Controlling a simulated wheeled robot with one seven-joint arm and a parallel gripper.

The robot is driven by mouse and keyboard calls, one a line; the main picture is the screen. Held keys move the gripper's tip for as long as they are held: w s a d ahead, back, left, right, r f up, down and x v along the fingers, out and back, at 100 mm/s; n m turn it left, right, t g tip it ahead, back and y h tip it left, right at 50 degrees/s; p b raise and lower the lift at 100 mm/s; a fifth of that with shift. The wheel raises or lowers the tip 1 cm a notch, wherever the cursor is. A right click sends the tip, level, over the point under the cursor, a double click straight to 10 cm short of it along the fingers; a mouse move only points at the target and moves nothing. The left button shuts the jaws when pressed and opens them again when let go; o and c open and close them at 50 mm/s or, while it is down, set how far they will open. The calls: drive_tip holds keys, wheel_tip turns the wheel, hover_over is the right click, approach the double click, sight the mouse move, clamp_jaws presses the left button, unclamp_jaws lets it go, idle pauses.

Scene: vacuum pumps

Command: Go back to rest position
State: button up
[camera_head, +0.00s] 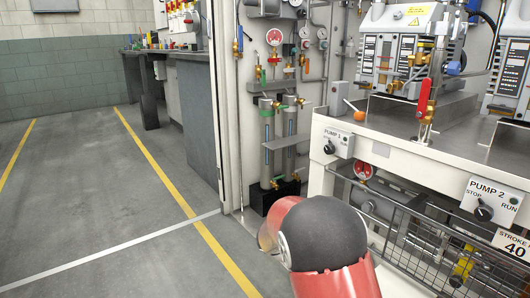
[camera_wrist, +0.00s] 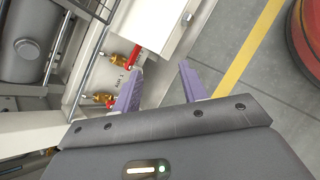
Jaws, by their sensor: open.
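My gripper (camera_wrist: 160,82) shows in the wrist view with its two purple-grey fingers apart and nothing between them. Past the fingers are a pale panel edge and the grey floor. A red-handled brass valve (camera_wrist: 122,58) and a second brass valve (camera_wrist: 102,98) lie beyond the left finger; I cannot tell the exact gap. In the head view my red arm with a dark rounded joint is at the bottom centre, in front of the pump bench (camera_head: 325,185). My gripper is hidden in that view.
The PUMP 1 switch (camera_head: 329,148) and PUMP 2 switch (camera_head: 484,212) are on the bench front. A red valve lever (camera_head: 425,97) stands above the bench. A wire mesh guard (camera_head: 420,245) is below. The floor at left (camera_head: 85,200) is clear, with yellow lines.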

drive_tip(key=s+r+m+t+y, duration=0.1)
drive_tip(key=s+r+m+y, duration=0.2)
drive_tip(key=s, duration=0.5)
drive_tip(key=s+a+r+m+t+y, duration=0.1)
drive_tip(key=s+r+m+t+y, duration=0.1)
drive_tip(key=s+r+m, duration=0.4)
drive_tip(key=s+r+m+t+y, duration=0.1)
drive_tip(key=s+r+m+y, duration=0.3)
drive_tip(key=s, duration=0.7)
wheel_tip(320, 180, up, 2)
drive_tip(key=shift+s+a+r+m+t+y, duration=0.15)
drive_tip(key=shift+s+a+m+t+y, duration=0.2)
drive_tip(key=shift+a+m+t+y, duration=0.05)
drive_tip(key=r+p, duration=1.3)
drive_tip(key=shift+s+a+r, duration=0.1)
drive_tip(key=shift+s+r, duration=0.1)
drive_tip(key=shift+c, duration=0.2)
drive_tip(key=shift+f, duration=0.15)
